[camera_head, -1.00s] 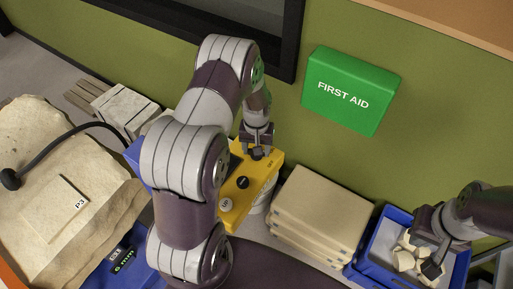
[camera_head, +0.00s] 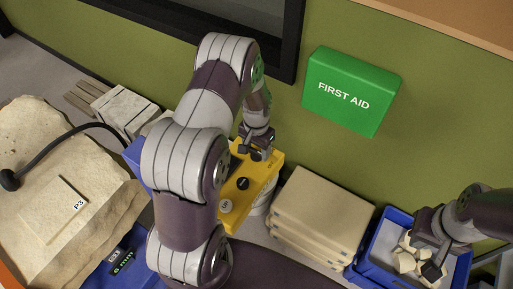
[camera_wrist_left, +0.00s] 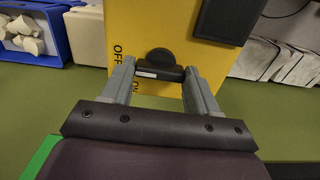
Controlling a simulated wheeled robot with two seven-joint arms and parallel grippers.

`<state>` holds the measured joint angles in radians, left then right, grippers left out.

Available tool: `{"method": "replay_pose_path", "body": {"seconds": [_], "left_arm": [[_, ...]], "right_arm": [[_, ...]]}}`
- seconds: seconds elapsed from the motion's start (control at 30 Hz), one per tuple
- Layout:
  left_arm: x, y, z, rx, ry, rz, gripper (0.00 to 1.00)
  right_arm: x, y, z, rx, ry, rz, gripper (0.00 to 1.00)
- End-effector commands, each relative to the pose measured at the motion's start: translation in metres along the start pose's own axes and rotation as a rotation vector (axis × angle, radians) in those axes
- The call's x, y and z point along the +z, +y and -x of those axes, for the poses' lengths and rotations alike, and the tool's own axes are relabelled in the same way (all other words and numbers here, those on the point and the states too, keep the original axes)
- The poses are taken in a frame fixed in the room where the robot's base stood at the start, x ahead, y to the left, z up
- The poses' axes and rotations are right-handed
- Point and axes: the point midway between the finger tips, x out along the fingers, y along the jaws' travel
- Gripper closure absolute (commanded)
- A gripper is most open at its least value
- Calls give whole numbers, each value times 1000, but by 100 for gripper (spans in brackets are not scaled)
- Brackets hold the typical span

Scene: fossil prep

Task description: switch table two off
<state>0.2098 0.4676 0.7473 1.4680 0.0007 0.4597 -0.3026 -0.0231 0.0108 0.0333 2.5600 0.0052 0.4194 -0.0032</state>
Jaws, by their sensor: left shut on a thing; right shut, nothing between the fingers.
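A yellow control box (camera_head: 236,192) stands mid-table in the head view, partly hidden by my left arm; it bears a round black knob (camera_head: 243,184) and a grey UP button (camera_head: 226,206). In the left wrist view the yellow box (camera_wrist_left: 146,25) shows OFF and ON lettering beside a dark rotary switch (camera_wrist_left: 160,72) with a bar handle and a small white mark. My left gripper (camera_wrist_left: 158,80) is shut on this handle, one finger at each end; it also shows in the head view (camera_head: 256,153). My right gripper (camera_head: 432,265) is shut and empty at the blue bin.
The blue bin (camera_head: 362,262) holds pale pieces. Stacked beige slabs (camera_head: 322,205) stand between it and the yellow box. At left lie a large pale fossil block (camera_head: 40,150), a black hose (camera_head: 60,143) and a 6 mm display (camera_head: 123,261). A green first aid box (camera_head: 350,92) hangs on the wall.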

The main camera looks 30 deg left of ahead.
Motion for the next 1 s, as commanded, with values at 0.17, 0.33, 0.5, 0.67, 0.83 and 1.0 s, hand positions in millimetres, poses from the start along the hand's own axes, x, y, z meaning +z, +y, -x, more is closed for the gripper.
{"method": "replay_pose_path", "body": {"seconds": [0.17,0.33,0.5,0.67,0.83,1.0], "left_arm": [[-2,0,1,-2,4,-3,71],[-2,0,1,-2,4,-3,18],[-1,0,1,-1,3,-2,15],[-1,0,3,-1,4,-2,15],[-2,-1,33,-3,9,-2,15],[-2,0,80,-3,9,-2,15]], "right_arm": [[0,0,0,0,0,0,100],[0,0,0,0,0,0,100],[0,0,0,0,0,0,100],[0,0,-1,0,0,0,100],[1,0,-11,0,0,0,100],[3,0,-22,0,0,0,100]]}}
